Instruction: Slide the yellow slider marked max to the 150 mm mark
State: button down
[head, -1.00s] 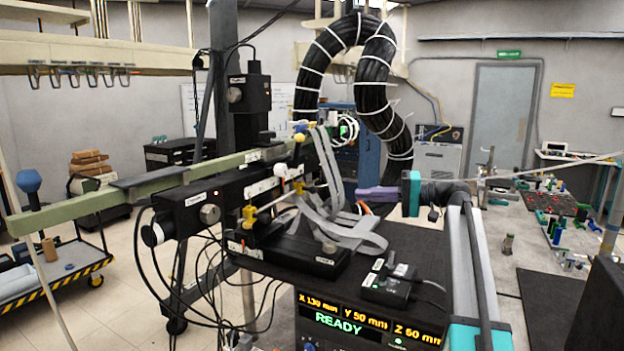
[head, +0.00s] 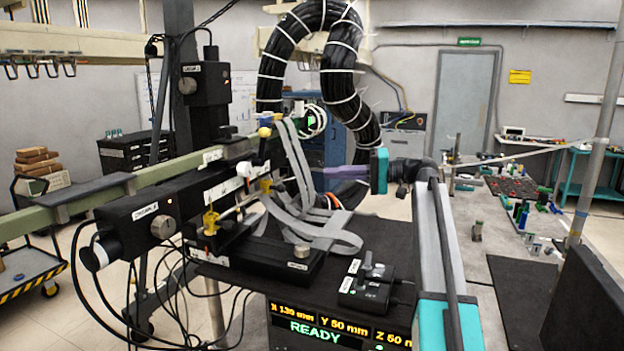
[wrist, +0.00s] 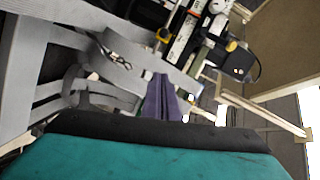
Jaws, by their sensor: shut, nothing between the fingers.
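A yellow slider (head: 210,222) sits at the near left end of a pale rod, beside the black axis housing. A second yellow slider (head: 265,186) sits further along the rod. Their markings and the scale are too small to read, so I cannot tell which is marked max.
Grey ribbon cables (head: 335,236) loop between my gripper and the rig. A black control box (head: 372,285) stands on the black table top. A thick black cable bundle (head: 345,90) arches behind.

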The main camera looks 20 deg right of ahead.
aim_at(273, 188)
jog(key=a+f+p, duration=0.2)
jog(key=a+p, duration=0.3)
jog(key=a, duration=0.6)
jog(key=shift+w+p, duration=0.3)
jog(key=shift+p, duration=0.1)
jog(key=shift+a, duration=0.1)
dwell(0.3)
jog(key=shift+s+a+f+b, duration=0.1)
jog(key=shift+s+a+b, duration=0.3)
jog(key=shift+s+a, duration=0.25)
jog(key=shift+s+a+r+b, duration=0.1)
jog(key=shift+s+a+b, duration=0.35)
jog(key=shift+s, duration=0.45)
jog(key=shift+s+a+f+b, duration=0.1)
jog(key=shift+s+a+b, duration=0.25)
jog(key=shift+s+a, duration=0.35)
jog(key=shift+d, duration=0.15)
